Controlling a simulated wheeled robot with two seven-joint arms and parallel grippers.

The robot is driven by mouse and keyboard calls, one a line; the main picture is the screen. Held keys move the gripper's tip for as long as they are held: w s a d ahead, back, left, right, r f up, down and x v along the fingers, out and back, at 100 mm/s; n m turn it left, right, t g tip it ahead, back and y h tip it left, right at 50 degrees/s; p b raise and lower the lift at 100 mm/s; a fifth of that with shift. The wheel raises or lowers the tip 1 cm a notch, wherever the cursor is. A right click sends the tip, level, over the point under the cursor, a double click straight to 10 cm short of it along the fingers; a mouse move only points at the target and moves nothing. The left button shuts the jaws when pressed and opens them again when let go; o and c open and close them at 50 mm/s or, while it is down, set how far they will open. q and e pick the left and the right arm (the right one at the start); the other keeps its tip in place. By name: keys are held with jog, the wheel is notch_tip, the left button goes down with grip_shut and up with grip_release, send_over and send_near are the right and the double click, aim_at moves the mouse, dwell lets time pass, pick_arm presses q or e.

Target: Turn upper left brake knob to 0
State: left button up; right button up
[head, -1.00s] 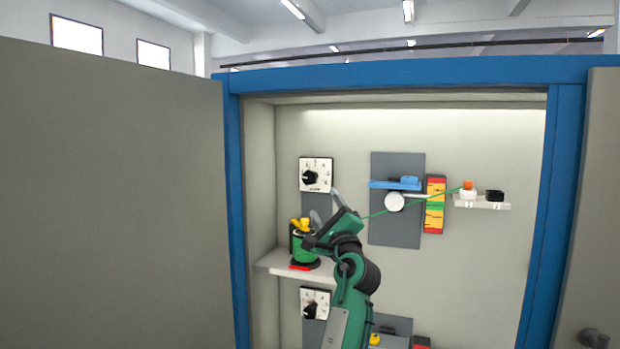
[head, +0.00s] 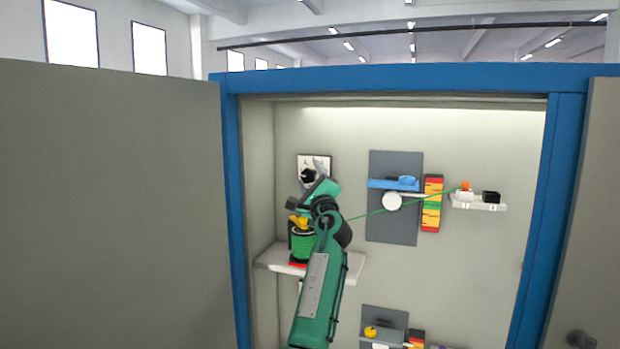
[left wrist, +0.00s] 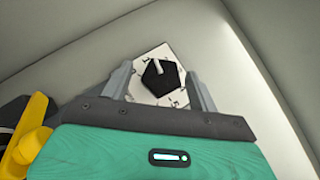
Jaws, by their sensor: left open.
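The upper left brake knob (head: 308,175) is black on a white dial plate (head: 326,163) on the cabinet's back wall. In the left wrist view the black knob (left wrist: 160,78) has a white pointer mark and sits on the tilted-looking white plate (left wrist: 142,60). My left gripper (head: 318,172) is in front of the plate in the head view and covers part of it. In the left wrist view its two grey fingers (left wrist: 160,88) are open, one on each side of the knob. I cannot tell whether they touch it. My right gripper is out of view.
A green cable (head: 375,212) runs right past a grey panel (head: 395,230) to a white bracket (head: 490,206). The blue cabinet frame (head: 236,200) borders the left side.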

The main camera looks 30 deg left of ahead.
pick_arm(q)
jog(key=c, duration=0.9)
jog(key=shift+c, duration=0.2)
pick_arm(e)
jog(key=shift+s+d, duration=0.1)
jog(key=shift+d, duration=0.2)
pick_arm(q)
jog(key=shift+n+g, duration=0.3)
